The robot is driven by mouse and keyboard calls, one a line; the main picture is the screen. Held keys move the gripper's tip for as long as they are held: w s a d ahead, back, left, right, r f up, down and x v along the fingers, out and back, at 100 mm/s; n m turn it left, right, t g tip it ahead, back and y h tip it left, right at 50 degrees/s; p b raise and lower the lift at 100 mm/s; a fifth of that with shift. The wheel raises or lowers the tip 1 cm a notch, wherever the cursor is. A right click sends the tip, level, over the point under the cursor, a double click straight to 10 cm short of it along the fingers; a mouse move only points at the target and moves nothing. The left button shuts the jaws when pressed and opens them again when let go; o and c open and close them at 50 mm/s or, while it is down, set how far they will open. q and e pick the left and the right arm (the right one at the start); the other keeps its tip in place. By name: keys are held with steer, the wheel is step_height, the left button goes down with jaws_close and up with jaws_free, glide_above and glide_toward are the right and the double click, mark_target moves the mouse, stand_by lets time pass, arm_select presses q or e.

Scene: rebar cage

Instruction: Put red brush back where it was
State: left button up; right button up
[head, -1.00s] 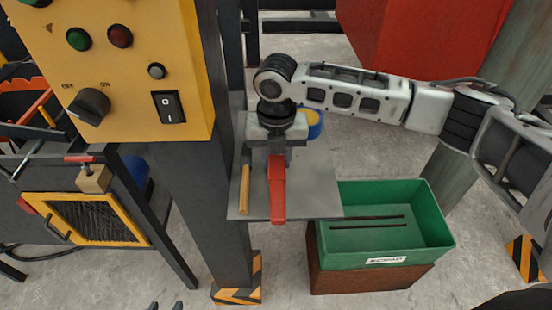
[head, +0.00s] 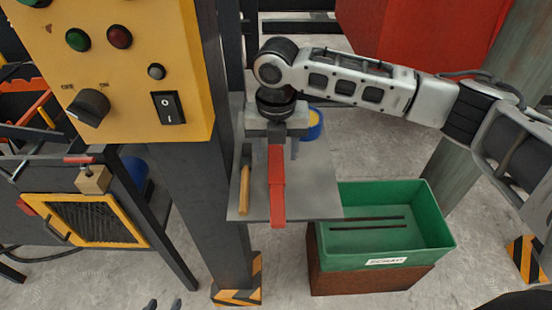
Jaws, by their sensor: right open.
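The red brush (head: 277,190) lies lengthwise on the grey shelf (head: 316,192), its near end at the shelf's front edge. My right gripper (head: 276,143) is directly over the brush's far end, pointing down. Its jaws are open, with the two fingers apart on either side of the brush. The brush's far end is hidden under the gripper.
A yellow-handled tool (head: 245,187) lies just left of the brush. A blue and yellow roll (head: 315,124) is behind at the right. A green scrap bin (head: 385,247) stands below right. The post (head: 195,190) and yellow control panel (head: 115,70) border the left side.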

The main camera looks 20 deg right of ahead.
step_height(320, 180, up, 8)
steer(key=shift+s, duration=0.2)
stand_by(0.4)
